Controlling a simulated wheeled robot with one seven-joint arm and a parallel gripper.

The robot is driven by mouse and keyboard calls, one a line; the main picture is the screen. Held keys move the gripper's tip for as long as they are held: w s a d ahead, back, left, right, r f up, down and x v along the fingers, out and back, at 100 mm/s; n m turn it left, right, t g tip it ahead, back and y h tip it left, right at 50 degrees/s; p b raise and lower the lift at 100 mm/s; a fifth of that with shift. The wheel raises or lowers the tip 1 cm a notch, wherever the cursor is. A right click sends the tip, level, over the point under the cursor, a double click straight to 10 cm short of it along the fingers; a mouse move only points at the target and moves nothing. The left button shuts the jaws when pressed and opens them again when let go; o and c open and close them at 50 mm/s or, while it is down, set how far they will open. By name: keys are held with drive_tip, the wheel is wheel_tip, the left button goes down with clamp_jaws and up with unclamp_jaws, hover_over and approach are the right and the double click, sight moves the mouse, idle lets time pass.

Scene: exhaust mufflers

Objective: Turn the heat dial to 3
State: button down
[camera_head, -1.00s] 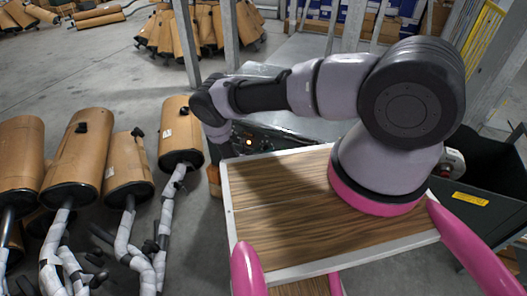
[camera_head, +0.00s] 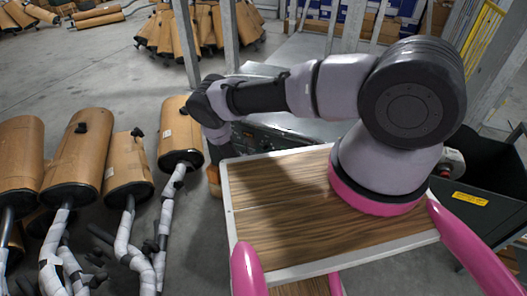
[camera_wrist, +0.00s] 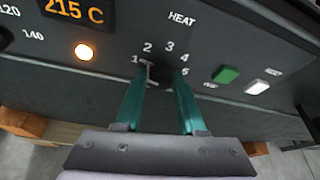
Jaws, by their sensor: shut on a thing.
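The heat dial (camera_wrist: 163,76) is a dark knob on the dark control panel, under the word HEAT and inside an arc of numbers from 1 at the left to 5 at the right. My gripper (camera_wrist: 164,72) has two teal fingers, one at each side of the dial, shut on it. A light mark shows by the left fingertip, near 1 and 2; I cannot tell surely whether it is the pointer. Much of the dial is hidden by the fingers. In the head view my arm covers the gripper and dial, and part of the panel (camera_head: 262,138) shows.
The panel also has an orange 215 C display (camera_wrist: 73,11), a lit orange lamp (camera_wrist: 84,52), a green button (camera_wrist: 225,75) and a white button (camera_wrist: 257,87). In the head view, brown mufflers (camera_head: 124,165) stand at the left and a black bin (camera_head: 490,190) stands at the right.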

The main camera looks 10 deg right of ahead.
drive_tip(key=shift+s+d+f+m+t+y, duration=0.1)
drive_tip(key=shift+m+t+y, duration=0.7)
drive_tip(key=shift+m, duration=0.95)
drive_tip(key=shift+s+d+f+m+t+y, duration=0.1)
drive_tip(key=shift+m+t+y, duration=0.75)
drive_tip(key=shift+m, duration=0.95)
drive_tip(key=shift+s+d+m+t+y, duration=0.1)
drive_tip(key=shift+m+t+y, duration=0.7)
drive_tip(key=shift+m, duration=0.95)
drive_tip(key=c, duration=0.5)
unclamp_jaws()
drive_tip(key=shift+w, duration=0.1)
drive_tip(key=shift+a, duration=0.1)
